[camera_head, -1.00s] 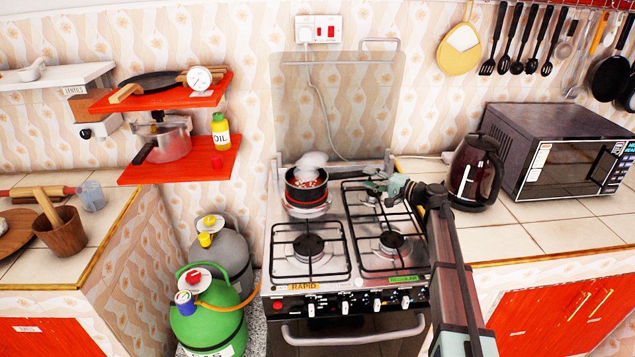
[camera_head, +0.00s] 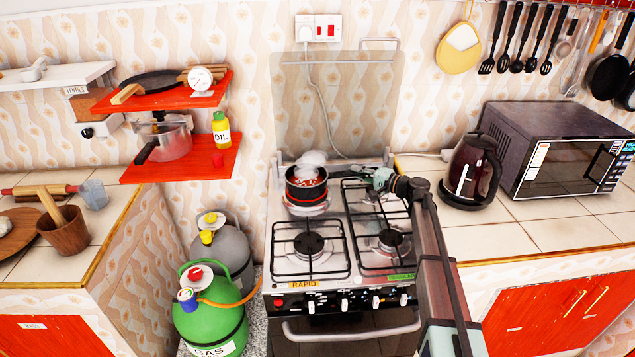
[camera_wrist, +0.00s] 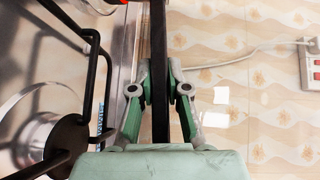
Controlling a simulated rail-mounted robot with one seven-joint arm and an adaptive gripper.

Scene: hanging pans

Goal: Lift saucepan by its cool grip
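The saucepan (camera_head: 305,189) is a small dark pan with reddish contents and white steam above it. It sits at the back left burner of the stove, and its handle points right toward my gripper (camera_head: 372,177). In the wrist view the black handle (camera_wrist: 159,40) runs upright between the two fingers of my gripper (camera_wrist: 158,75). The fingers are drawn in close on both sides of the handle, and their tips appear to touch it. The pan's body is mostly outside the wrist view. I cannot tell whether its base is clear of the burner.
The stove (camera_head: 336,262) has black grates around the pan. A glass lid (camera_head: 345,100) stands raised behind it. A kettle (camera_head: 470,172) and a microwave (camera_head: 560,155) stand on the right counter. A red shelf (camera_head: 190,165) and gas cylinders (camera_head: 212,320) are at the left.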

